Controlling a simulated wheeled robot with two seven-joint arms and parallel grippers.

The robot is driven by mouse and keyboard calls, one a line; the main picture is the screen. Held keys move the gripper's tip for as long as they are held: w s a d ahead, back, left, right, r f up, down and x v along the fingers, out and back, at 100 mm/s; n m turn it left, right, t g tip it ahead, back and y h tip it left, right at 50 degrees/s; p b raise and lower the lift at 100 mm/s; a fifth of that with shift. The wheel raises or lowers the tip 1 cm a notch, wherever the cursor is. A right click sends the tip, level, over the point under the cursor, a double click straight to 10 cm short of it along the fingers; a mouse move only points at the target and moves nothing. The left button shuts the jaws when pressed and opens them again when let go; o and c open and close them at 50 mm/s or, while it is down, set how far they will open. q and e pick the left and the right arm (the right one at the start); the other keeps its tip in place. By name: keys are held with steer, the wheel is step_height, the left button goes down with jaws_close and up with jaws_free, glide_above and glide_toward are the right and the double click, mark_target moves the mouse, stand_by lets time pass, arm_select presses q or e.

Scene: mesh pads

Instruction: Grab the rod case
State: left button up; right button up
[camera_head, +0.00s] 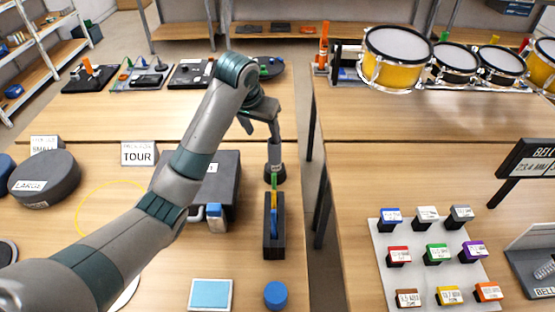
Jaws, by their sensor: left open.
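A narrow dark case (273,246) stands near the right edge of the left table. Green, yellow and blue pieces show in a line along its top, and I take it to be the rod case. My left arm reaches in from the left and bends down, so my left gripper (275,180) is above the far end of the case. The gripper is open with nothing seen in it. Its fingers are small and dark here, and I cannot tell whether they touch the green piece. My right gripper is not in view.
A dark box (228,172) stands just left of the case, partly behind my arm. A blue disc (276,295) and a light-blue pad (210,294) lie nearer. A gap separates this table from the right table, which holds a board (382,236) of coloured blocks.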

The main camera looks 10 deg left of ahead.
mark_target(274, 151)
arm_select(q)
steer(key=p+x, duration=0.1)
steer(key=x, duration=0.2)
steer(key=p+x, duration=0.1)
steer(key=x, duration=0.3)
steer(key=p+x, duration=0.1)
steer(key=x, duration=0.3)
steer(key=shift+w+r, duration=0.15)
steer(key=shift+w, duration=0.15)
steer(key=shift+w+d+f, duration=0.1)
steer(key=shift+w+f, duration=0.15)
steer(key=shift+f, duration=0.4)
steer(key=shift+w+p, duration=0.1)
steer(key=shift+p, duration=0.25)
steer(key=shift+w+d+f+p, duration=0.2)
steer(key=shift+w+f+p, duration=0.4)
steer(key=shift+w+f, duration=0.1)
steer(key=shift+x, duration=0.85)
steer(key=shift+p+x, duration=0.4)
steer(key=shift+x, duration=0.35)
